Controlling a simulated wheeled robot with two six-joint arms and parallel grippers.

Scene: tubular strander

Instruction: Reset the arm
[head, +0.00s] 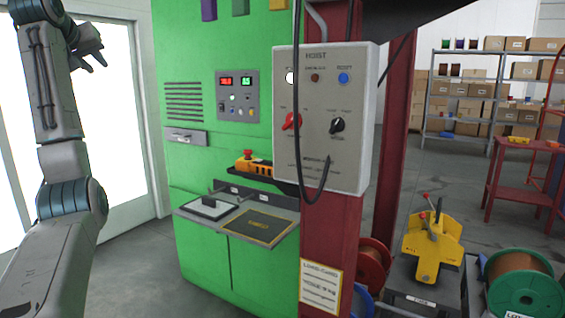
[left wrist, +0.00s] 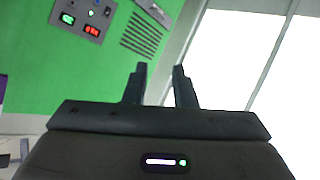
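My left arm rises along the left side of the head view, in front of the bright glass door. Its gripper (head: 94,62) is up near the top left, clear of everything around it. In the left wrist view the two fingers of the left gripper (left wrist: 158,88) stand apart with nothing between them, so it is open and empty. Beyond the fingers are the green cabinet's panel and the bright door. My right gripper is in neither view.
A green cabinet (head: 200,255) with a small shelf (head: 262,227) stands ahead. A grey HOIST box (head: 352,160) hangs on a red post (head: 325,225). A yellow device (head: 428,250) and cable reels (head: 525,285) are at the right. Open floor (head: 135,275) lies before the door.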

